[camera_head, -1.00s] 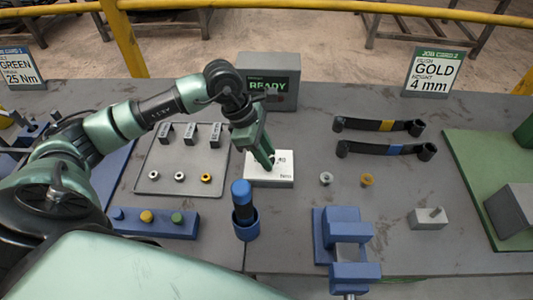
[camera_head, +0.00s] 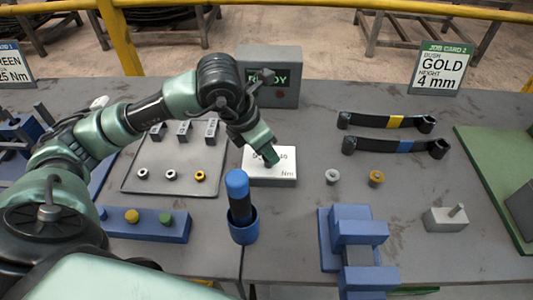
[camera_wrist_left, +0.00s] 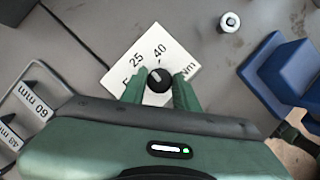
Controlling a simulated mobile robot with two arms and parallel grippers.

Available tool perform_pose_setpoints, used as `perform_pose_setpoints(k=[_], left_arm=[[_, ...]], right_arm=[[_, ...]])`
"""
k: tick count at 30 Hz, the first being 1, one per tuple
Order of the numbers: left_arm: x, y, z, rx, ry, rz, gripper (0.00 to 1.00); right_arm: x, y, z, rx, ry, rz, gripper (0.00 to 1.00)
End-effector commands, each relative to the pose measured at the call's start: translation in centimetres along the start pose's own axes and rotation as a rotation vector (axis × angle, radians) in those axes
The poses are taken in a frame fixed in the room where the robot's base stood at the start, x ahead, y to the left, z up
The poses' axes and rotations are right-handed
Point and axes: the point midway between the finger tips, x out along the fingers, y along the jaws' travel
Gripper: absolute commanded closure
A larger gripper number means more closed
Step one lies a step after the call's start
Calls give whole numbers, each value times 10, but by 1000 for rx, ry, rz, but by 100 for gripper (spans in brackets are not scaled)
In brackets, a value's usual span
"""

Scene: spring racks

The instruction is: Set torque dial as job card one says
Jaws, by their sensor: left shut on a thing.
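The torque dial is a white box (camera_head: 280,178) with a round black knob (camera_wrist_left: 159,80) on its top. In the left wrist view, 25 and 40 are printed on the box's face, with Nm at the right. My left gripper (camera_head: 270,158) reaches down onto the box from above. Its green fingers are shut on the black knob, one on each side. A pale mark shows on the knob, but I cannot tell exactly which number it points at. Job card 1 (camera_head: 14,68), cut by the left edge, reads 25 Nm. My right gripper is out of view.
A grey box with a READY screen (camera_head: 268,78) stands behind the dial. A blue-topped tool (camera_head: 238,195) in a blue cup stands in front. A grey tray (camera_head: 135,182) is left, and a blue vise (camera_head: 352,235) front right. Job card 2 (camera_head: 440,68) stands at back right.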

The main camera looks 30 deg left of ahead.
Motion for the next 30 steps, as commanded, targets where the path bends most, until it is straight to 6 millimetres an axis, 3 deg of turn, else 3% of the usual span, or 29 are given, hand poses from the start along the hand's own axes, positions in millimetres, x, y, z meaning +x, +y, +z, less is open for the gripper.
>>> perform_pose_setpoints(k=[22,23,24,25,30], left_arm=[[-1,0,1,-86,-1,37,100],[-1,0,1,-86,-1,37,64],[-1,0,1,-86,-1,37,53],[-1,0,1,-86,-1,37,48],[-1,0,0,-85,0,36,48]], right_arm=[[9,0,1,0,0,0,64],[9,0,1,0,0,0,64],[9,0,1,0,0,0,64],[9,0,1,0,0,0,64],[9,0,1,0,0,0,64]])
